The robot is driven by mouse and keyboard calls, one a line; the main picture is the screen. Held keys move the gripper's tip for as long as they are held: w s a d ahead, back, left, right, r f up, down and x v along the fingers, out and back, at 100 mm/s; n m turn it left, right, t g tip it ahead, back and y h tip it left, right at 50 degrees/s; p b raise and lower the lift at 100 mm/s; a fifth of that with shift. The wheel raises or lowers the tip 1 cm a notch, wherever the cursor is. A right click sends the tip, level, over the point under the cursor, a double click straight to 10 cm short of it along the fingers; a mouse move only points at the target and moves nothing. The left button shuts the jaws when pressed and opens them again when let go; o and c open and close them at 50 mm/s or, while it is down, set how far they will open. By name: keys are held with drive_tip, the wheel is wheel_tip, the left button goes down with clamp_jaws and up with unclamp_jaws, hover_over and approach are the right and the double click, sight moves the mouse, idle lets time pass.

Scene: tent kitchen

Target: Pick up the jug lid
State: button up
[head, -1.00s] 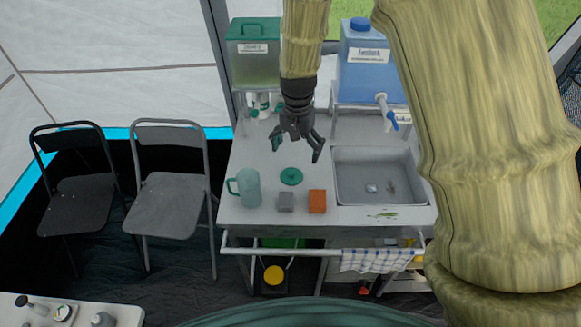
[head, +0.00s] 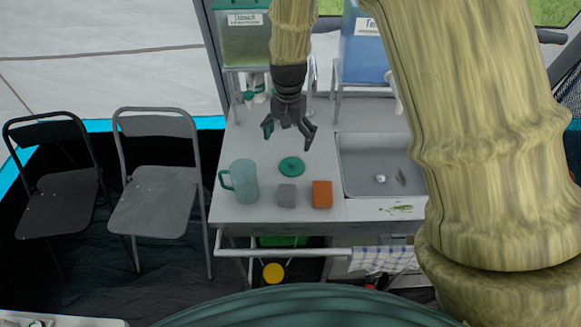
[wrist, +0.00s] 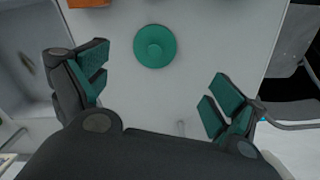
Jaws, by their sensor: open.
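The jug lid (head: 291,166) is a round dark-green disc with a small knob, lying flat on the grey counter. In the wrist view the lid (wrist: 155,46) lies beyond the fingertips, a little left of the middle between them. My gripper (head: 289,140) is open and empty above the counter, just behind the lid in the head view. In the wrist view both fingers of my gripper (wrist: 160,95) are spread wide, with nothing between them. The translucent teal jug (head: 243,181) stands upright, open-topped, to the left of the lid.
A grey block (head: 287,195) and an orange block (head: 322,194) sit in front of the lid. A sink (head: 372,180) is to the right. Two dispensers, one green (head: 246,40) and one blue (head: 362,50), stand on raised racks behind. Folding chairs (head: 157,190) stand left of the counter.

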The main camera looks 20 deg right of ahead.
drive_tip(key=p, duration=0.1)
hover_over(292, 161)
drive_tip(key=shift+w+a+f, duration=0.1)
drive_tip(key=shift+a+f, duration=0.05)
drive_tip(key=shift+f, duration=1.1)
drive_tip(key=shift+w+a+f, duration=0.1)
drive_tip(key=shift+a+f, duration=0.05)
drive_tip(key=shift+f, duration=1.1)
drive_tip(key=shift+s+d+f+p, duration=0.1)
drive_tip(key=shift+d+f+p, duration=0.05)
drive_tip(key=shift+f+p, duration=0.35)
drive_tip(key=shift+d+f+p, duration=0.15)
drive_tip(key=shift+f+p, duration=0.25)
drive_tip(key=shift+f, duration=0.15)
drive_tip(key=shift+f+p, duration=0.45)
drive_tip(key=shift+f, duration=1.1)
drive_tip(key=shift+d, duration=0.1)
drive_tip(key=shift+c, duration=0.2)
drive_tip(key=shift+s, duration=0.1)
drive_tip(key=c, duration=1.2)
